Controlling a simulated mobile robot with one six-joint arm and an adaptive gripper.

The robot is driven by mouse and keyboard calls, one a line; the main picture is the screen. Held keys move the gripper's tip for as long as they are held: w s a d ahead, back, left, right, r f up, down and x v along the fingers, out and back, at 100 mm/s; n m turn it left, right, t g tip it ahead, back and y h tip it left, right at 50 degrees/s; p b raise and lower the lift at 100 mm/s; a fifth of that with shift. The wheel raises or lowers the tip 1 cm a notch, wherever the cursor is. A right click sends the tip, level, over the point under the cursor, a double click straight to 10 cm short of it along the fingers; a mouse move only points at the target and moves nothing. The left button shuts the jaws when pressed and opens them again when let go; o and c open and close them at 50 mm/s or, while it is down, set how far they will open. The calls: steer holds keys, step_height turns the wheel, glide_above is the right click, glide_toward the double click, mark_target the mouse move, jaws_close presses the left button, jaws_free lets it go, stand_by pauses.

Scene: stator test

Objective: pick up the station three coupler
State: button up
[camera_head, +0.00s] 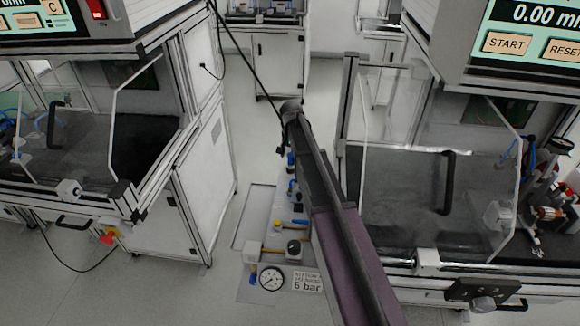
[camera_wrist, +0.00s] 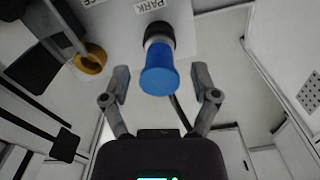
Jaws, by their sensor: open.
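In the wrist view a blue cylindrical coupler (camera_wrist: 160,72) with a black collar sticks out from a pale panel, below a label reading PARK. My gripper (camera_wrist: 160,82) is open, with one finger on each side of the blue coupler. Gaps show between the fingers and the coupler, and nothing is held. No station number is readable on it, so I cannot tell whether it is the station three coupler. In the head view my arm hides part of a panel with several small blue fittings (camera_head: 291,159); my gripper is not clear there.
The panel carries a pressure gauge (camera_head: 271,279) and a 6 bar sign (camera_head: 307,282). In the wrist view a yellow ring-shaped part (camera_wrist: 91,60) is left of the coupler. Enclosed test benches stand at left (camera_head: 160,222) and right (camera_head: 400,200), with pale floor between.

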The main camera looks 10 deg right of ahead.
steer(key=shift+f, duration=0.45)
stand_by(0.3)
jaws_close()
